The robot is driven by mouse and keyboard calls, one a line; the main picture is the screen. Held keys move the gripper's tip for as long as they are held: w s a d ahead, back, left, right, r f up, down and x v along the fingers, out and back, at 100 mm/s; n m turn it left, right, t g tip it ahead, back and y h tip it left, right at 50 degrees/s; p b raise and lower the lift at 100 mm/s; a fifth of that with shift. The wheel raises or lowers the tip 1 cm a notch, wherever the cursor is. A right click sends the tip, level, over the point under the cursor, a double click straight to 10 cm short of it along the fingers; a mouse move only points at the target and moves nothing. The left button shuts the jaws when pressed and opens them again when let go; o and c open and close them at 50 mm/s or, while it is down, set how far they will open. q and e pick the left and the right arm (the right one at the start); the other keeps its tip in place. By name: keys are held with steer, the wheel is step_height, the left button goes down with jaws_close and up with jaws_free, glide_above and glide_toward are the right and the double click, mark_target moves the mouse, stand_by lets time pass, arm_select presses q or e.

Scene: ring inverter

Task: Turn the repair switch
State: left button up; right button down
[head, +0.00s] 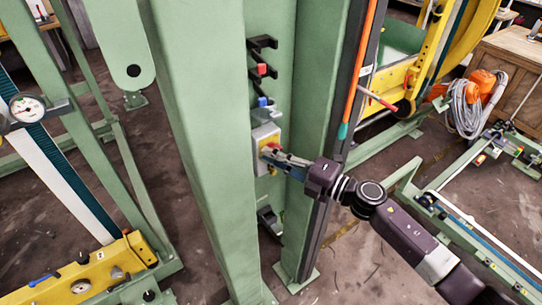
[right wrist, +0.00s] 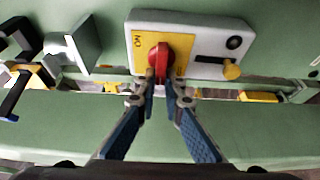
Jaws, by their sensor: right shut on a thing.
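The repair switch has a red knob (right wrist: 157,58) on a yellow plate (right wrist: 179,37), set in a pale grey box (right wrist: 212,27) on the green frame. In the head view the box (head: 261,133) sits on the green column near the middle. My right gripper (right wrist: 160,88) is shut on the red knob, its two blue-grey fingers closing around the knob's near end and partly hiding it. In the head view my right gripper (head: 270,152) reaches the box from the right. My left gripper is in neither view.
A black lever with a yellow tip (right wrist: 231,70) and a dark round button (right wrist: 234,42) are on the same box. Black brackets (head: 262,45) stick out above it, one with a red block. Green posts (head: 197,110) stand close on both sides.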

steer(key=shift+w+d+f, duration=0.15)
steer(key=shift+d, duration=0.1)
steer(key=c, duration=2)
jaws_free()
steer(key=shift+w+d, duration=0.1)
steer(key=shift+c, duration=0.2)
steer(key=v, duration=1.2)
